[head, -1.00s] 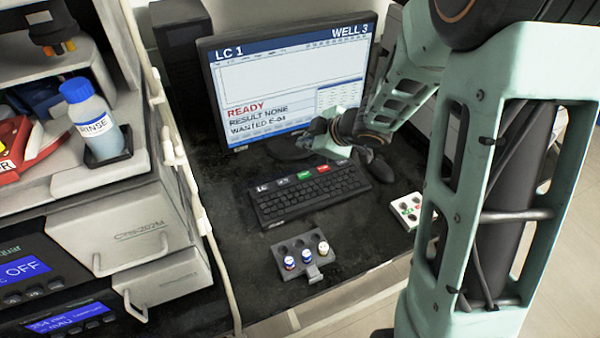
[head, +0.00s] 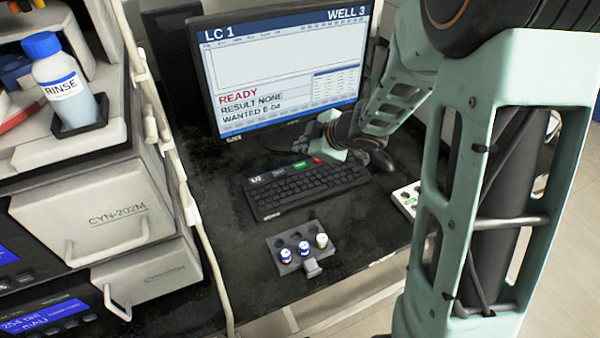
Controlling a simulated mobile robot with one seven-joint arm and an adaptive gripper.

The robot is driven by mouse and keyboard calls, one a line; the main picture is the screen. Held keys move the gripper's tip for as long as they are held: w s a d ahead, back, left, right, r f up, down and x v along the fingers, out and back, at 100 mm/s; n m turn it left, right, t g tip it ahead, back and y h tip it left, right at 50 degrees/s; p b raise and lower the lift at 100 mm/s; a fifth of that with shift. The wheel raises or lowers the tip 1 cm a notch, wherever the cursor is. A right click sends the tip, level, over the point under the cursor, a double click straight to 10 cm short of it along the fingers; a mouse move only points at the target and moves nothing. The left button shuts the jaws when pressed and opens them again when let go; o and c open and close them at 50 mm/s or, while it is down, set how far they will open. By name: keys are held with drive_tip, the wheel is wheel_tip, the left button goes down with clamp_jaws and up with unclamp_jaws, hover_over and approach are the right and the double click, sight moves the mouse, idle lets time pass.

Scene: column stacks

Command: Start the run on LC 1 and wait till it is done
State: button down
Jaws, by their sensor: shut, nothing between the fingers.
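The LC 1 monitor (head: 285,70) stands at the back of the black bench. Its screen reads LC 1, WELL 3, READY in red, RESULT NONE and WANTED E-04. The keyboard (head: 310,190) lies in front of it, with a green key (head: 300,166) and a red key (head: 317,160) along its top edge. My gripper (head: 318,150) is shut and empty, just above or behind the keyboard's top edge near these keys. I cannot tell whether it touches one. My forearm covers the monitor's lower right corner.
A small rack (head: 302,252) with several vials sits in front of the keyboard. A white box with buttons (head: 406,197) is partly behind my arm. A mouse (head: 381,160) lies right of the keyboard. The instrument stack at left holds a RINSE bottle (head: 62,85).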

sight(301, 167)
drive_tip(key=shift+f+b, duration=0.95)
drive_tip(key=shift+f, duration=0.7)
drive_tip(key=shift+f, duration=0.1)
drive_tip(key=shift+f, duration=0.3)
drive_tip(key=shift+f+b, duration=0.45)
drive_tip(key=shift+b, duration=0.1)
idle(0.4)
drive_tip(key=shift+r, duration=0.15)
drive_tip(key=shift+r+p, duration=0.75)
drive_tip(key=shift+p, duration=0.25)
wheel_tip(301, 167, up, 5)
drive_tip(key=p, duration=0.5)
